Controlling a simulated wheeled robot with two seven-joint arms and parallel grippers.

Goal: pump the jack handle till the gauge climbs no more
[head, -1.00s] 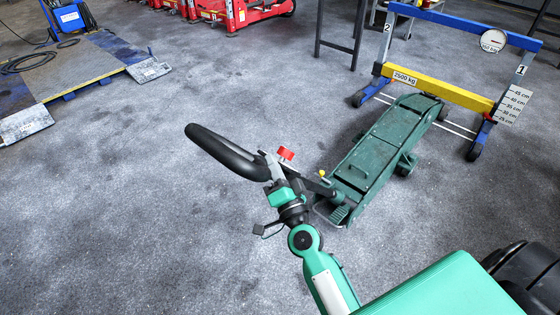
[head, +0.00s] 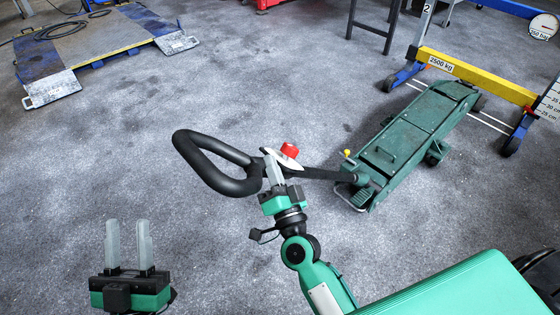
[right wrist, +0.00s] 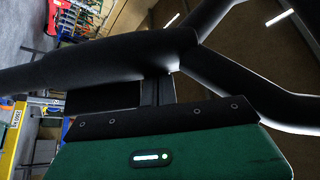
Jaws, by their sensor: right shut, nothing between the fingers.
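The green trolley jack (head: 415,135) stands on the floor right of centre. Its black handle ends in a loop (head: 205,175) on the left, with a red knob (head: 289,150) near the base of the loop. My right gripper (head: 274,172) is shut and empty, right at the handle just below the knob; exact contact cannot be told. The black loop also crosses close before the fingers in the right wrist view (right wrist: 100,65). My left gripper (head: 128,242) is open and empty at lower left, apart from the handle. The round white gauge (head: 544,26) is cut by the right edge; its reading is unclear.
A yellow beam (head: 475,75) marked 2500 kg lies over the jack's far end, in a blue wheeled frame (head: 523,125). A height scale is partly cut off at the right. A ramp platform (head: 110,40) stands at upper left. The floor between is clear.

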